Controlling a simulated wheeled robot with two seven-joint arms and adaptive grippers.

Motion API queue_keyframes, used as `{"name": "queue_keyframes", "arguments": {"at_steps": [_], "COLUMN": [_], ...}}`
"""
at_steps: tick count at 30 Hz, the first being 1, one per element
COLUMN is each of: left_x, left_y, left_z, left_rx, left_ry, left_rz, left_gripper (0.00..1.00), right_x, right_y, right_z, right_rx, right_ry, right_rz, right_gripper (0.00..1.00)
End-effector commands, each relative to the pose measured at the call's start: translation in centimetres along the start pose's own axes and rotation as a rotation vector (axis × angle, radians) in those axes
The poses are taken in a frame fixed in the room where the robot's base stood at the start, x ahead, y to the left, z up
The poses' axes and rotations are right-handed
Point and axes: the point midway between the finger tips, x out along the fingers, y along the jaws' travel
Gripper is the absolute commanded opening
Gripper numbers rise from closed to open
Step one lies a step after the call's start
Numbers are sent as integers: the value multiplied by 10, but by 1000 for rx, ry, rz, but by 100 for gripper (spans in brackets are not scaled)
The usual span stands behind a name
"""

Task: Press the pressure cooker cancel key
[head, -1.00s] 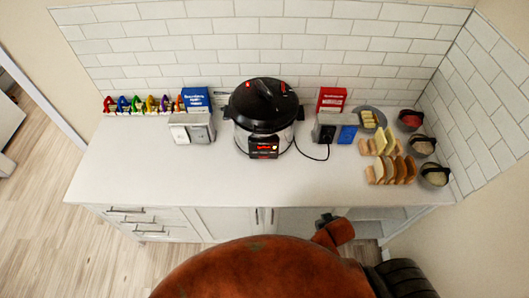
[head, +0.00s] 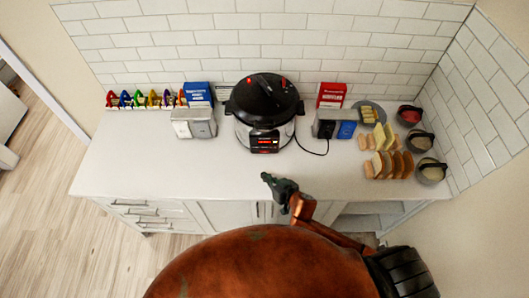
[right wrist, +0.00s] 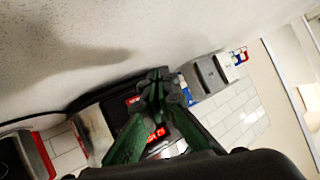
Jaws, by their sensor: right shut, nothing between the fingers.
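The pressure cooker (head: 264,112) stands upright on the white counter against the tiled wall. It has a black lid, a steel body and a front panel (head: 265,143) with a red lit display. My right gripper (head: 266,178) is shut and empty, over the front edge of the counter, in front of the cooker and apart from it. In the right wrist view the shut fingertips (right wrist: 157,76) overlap the cooker's panel, and the red display (right wrist: 156,134) shows between the fingers. The cancel key cannot be made out. My left gripper is out of view.
Left of the cooker are grey and white canisters (head: 194,123), a blue box (head: 197,94) and a row of colourful items (head: 146,99). Right are a red box (head: 331,95), a dark appliance (head: 325,124), a black cord, bread slices (head: 390,165) and bowls (head: 431,171). The counter's front (head: 200,178) is clear.

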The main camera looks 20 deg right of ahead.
Motion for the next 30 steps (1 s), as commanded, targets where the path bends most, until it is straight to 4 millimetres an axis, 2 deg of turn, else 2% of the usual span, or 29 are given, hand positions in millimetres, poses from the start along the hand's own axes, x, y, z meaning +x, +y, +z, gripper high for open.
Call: {"name": "queue_keyframes", "arguments": {"at_steps": [11, 23, 30], "left_x": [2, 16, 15], "left_y": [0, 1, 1], "left_z": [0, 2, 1], "left_rx": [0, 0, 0], "left_ry": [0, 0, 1], "left_rz": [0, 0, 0], "left_gripper": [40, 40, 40], "right_x": [6, 42, 57], "right_y": [4, 32, 42], "right_z": [-5, -31, -42], "right_rx": [-2, -4, 0], "right_ry": [2, 2, 0], "right_rz": [2, 3, 4], "right_gripper": [0, 0, 0]}}
